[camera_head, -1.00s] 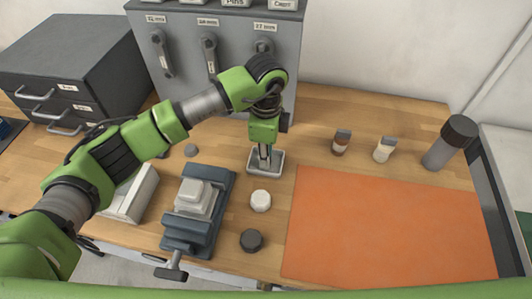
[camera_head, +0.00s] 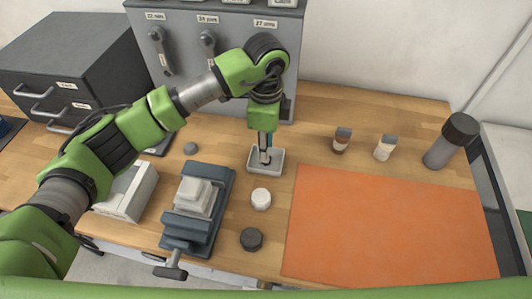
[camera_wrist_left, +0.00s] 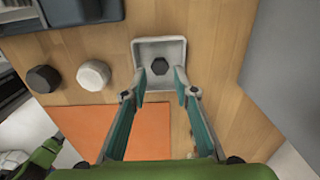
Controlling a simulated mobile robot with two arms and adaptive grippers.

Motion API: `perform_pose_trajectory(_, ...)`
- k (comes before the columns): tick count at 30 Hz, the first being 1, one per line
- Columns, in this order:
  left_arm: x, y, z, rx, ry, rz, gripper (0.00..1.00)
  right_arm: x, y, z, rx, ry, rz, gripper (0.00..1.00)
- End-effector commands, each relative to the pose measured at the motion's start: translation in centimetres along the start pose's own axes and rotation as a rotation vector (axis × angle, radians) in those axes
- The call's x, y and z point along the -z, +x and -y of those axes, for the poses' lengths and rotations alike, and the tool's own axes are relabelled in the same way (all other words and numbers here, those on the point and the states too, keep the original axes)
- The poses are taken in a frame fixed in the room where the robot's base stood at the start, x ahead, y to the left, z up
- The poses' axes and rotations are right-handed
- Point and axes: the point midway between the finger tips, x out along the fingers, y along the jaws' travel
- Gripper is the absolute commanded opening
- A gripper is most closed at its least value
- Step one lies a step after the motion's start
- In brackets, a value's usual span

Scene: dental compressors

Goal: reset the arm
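My left gripper (camera_head: 265,152) points down above a small light-grey square tray (camera_head: 279,160) on the wooden bench. In the left wrist view the gripper's two fingers (camera_wrist_left: 160,80) are spread apart with nothing between them. A dark hexagonal piece (camera_wrist_left: 160,66) lies in the middle of the same tray (camera_wrist_left: 138,50), beyond the fingertips. My left arm reaches across the left of the head view, bent at the elbow. My right gripper does not show.
A vise-like fixture (camera_head: 210,228) holding a light block stands left of the tray. A white knob (camera_head: 261,199) and a dark knob (camera_head: 251,239) stand nearby. The orange mat (camera_head: 390,230) is clear. A grey cabinet (camera_head: 222,19) rises behind.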

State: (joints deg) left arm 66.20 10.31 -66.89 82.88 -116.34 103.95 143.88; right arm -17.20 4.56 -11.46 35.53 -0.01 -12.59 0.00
Motion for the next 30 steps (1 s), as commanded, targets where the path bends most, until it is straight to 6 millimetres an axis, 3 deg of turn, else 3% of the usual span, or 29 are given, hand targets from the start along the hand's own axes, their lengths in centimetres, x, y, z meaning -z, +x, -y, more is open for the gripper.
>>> perform_pose_trajectory(9,0.0,-6.5,0.1,0.003,-0.001,-0.001,0.27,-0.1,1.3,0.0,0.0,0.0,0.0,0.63)
perform_pose_trajectory(13,0.0,-7.9,0.1,0.001,-0.002,-0.001,0.27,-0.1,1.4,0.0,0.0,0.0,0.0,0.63)
perform_pose_trajectory(20,0.0,-8.7,0.0,-0.001,-0.001,0.0,0.27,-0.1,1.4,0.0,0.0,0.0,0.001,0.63)
perform_pose_trajectory(25,0.0,-10.7,0.0,0.0,-0.001,-0.001,0.27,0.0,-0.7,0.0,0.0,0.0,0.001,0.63)
perform_pose_trajectory(30,0.0,-15.3,0.0,0.0,-0.001,-0.001,0.27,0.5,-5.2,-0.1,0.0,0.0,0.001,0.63)
